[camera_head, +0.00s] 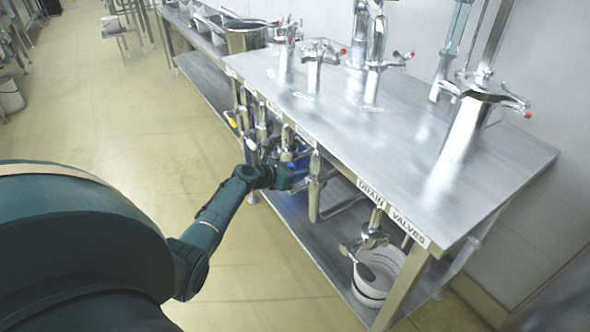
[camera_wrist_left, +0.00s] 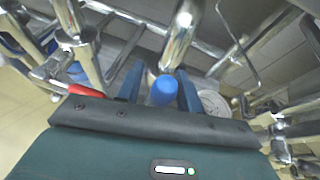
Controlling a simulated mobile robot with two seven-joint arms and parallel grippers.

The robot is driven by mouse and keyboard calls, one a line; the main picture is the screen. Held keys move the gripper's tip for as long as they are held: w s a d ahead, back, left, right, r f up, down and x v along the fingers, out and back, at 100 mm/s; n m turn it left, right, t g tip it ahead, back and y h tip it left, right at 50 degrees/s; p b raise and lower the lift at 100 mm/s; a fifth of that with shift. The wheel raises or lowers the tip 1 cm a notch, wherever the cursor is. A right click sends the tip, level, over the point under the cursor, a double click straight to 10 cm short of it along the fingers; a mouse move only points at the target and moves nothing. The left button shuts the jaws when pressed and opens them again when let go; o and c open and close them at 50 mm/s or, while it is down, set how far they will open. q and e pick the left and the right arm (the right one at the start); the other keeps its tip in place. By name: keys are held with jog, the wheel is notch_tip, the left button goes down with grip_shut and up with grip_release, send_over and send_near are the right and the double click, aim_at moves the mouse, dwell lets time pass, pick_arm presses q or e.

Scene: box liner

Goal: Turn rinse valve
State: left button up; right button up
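My left gripper (camera_head: 287,181) is beside the row of valves under the front edge of the steel table. In the left wrist view its two blue fingers (camera_wrist_left: 162,88) stand apart, one on each side of a blue-tipped valve handle (camera_wrist_left: 163,90). A narrow gap shows on the left of the blue tip; contact on the right side is unclear. The handle's metal pipe (camera_wrist_left: 180,40) runs away beyond it. In the head view a metal valve (camera_head: 314,185) stands right by the gripper. Which valve is the rinse one cannot be read. My right gripper is not in view.
The steel table (camera_head: 415,150) carries several taps and a label strip reading "DRAIN VALVES" (camera_head: 392,212). A drain valve (camera_head: 370,240) and a white bucket (camera_head: 378,275) are under its near end. A red-handled valve (camera_wrist_left: 85,90) is left of the fingers.

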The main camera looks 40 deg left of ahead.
pick_arm(q)
jog(key=shift+o, duration=0.2)
jog(key=p+v, duration=0.4)
jog(key=v, duration=0.9)
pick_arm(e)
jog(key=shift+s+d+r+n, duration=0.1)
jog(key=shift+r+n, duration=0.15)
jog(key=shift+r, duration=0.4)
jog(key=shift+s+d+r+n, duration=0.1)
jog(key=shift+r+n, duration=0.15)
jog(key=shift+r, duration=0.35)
pick_arm(q)
jog(key=shift+r, duration=0.1)
